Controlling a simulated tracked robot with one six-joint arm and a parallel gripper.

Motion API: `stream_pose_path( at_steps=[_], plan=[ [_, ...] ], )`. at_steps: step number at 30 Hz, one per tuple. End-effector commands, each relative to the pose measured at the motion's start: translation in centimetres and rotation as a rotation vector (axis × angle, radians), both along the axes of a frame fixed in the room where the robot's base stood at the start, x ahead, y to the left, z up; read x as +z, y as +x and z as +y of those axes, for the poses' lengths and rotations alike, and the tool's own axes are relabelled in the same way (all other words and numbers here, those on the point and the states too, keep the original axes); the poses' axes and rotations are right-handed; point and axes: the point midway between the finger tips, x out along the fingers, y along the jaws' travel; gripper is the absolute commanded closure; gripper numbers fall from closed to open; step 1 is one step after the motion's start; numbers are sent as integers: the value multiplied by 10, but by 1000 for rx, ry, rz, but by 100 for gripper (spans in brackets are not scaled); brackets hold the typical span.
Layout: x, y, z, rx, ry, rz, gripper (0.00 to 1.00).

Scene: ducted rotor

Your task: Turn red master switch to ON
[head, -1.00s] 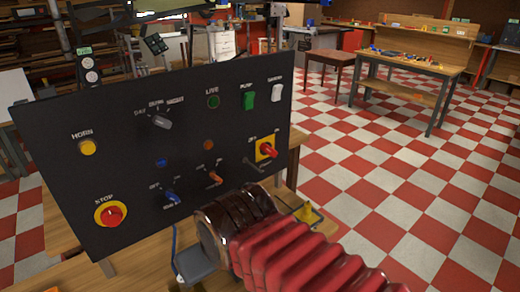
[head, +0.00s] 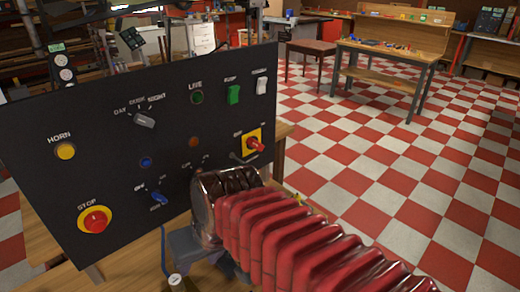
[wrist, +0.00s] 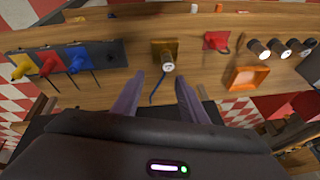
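The red master switch (head: 256,146) is a red handle on a yellow plate at the right end of the black panel (head: 90,180) in the head view. Its handle sticks out toward the lower right; the small labels around it are blurred, so its setting is unclear. My arm's red bellows and dark wrist lie in front of and below the panel's right half. The red switch is not identifiable in the wrist view.
In the wrist view, an orange tray (wrist: 247,78) and a yellow-based post (wrist: 167,60) stand on the bench.

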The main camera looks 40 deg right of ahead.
Motion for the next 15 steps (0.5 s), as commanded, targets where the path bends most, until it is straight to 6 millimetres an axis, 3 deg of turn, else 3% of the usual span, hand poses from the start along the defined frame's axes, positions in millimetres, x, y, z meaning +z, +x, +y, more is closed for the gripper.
stream_pose_path(
  at_steps=[6,15],
  plan=[
    [-20,13,0,-189,255,132,61],
    [-26,52,-14,-456,649,208,61]
  ],
)
